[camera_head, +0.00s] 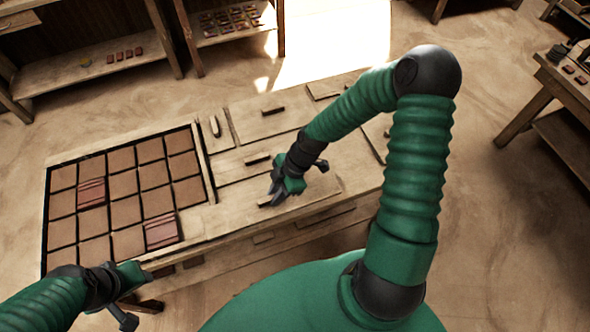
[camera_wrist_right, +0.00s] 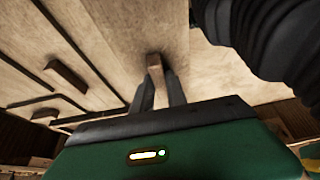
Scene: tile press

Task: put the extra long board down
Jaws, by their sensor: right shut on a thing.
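My right gripper (camera_head: 276,194) is over the front right part of the work table. It is shut on the small wooden handle (camera_wrist_right: 153,66) of a long pale board, which I take for the extra long board (camera_head: 312,192). The board lies flat or nearly flat along the table's front. I cannot tell whether it touches the surface below. The wrist view shows both dark fingers (camera_wrist_right: 158,88) around the handle. My left gripper (camera_head: 135,285) is at the lower left, off the table's front edge, with its fingers unclear.
A dark-framed grid of brown tiles (camera_head: 123,185), with a few redder striped ones, fills the table's left side. Other boards with handles (camera_head: 258,159) lie behind my right gripper. Shelves (camera_head: 95,65) stand at the back left, and another table (camera_head: 565,85) at the right.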

